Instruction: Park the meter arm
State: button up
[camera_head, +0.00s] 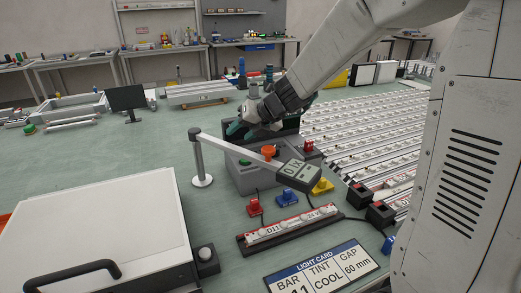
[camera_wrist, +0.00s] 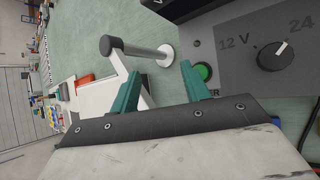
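The meter arm (camera_head: 235,150) is a pale bar running from the top of an upright post (camera_head: 199,160) to a grey meter head (camera_head: 299,175) with a display reading 0 lx. My gripper (camera_head: 236,129) is above and behind the bar in the head view. In the wrist view my gripper (camera_wrist: 161,70) has its teal fingers apart. The meter arm (camera_wrist: 120,66) passes behind the left finger there, and part of it is hidden by the gripper body. I cannot tell whether they touch.
A grey power box (camera_head: 252,178) with a voltage dial (camera_wrist: 275,55) and green button (camera_wrist: 204,71) stands close by. A white lightbox panel (camera_head: 95,235), a power strip (camera_head: 290,228), coloured plugs (camera_head: 289,198) and a light card (camera_head: 322,268) lie in front. Clear bench lies left of the post.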

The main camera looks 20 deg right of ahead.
jog(key=s+a+r+n+g, duration=0.1)
jog(key=s+a+r+n, duration=0.1)
jog(key=a+r+n, duration=0.25)
notch_tip(320, 180, up, 6)
jog(key=n+g+h, duration=0.6)
jog(key=n+g, duration=0.1)
jog(key=n, duration=0.5)
send_over(269, 148)
jog(key=shift+r, duration=0.2)
notch_tip(269, 148, down, 8)
jog(key=shift+r, duration=0.15)
jog(key=shift+c, duration=0.3)
jog(key=c, duration=1)
grip_shut()
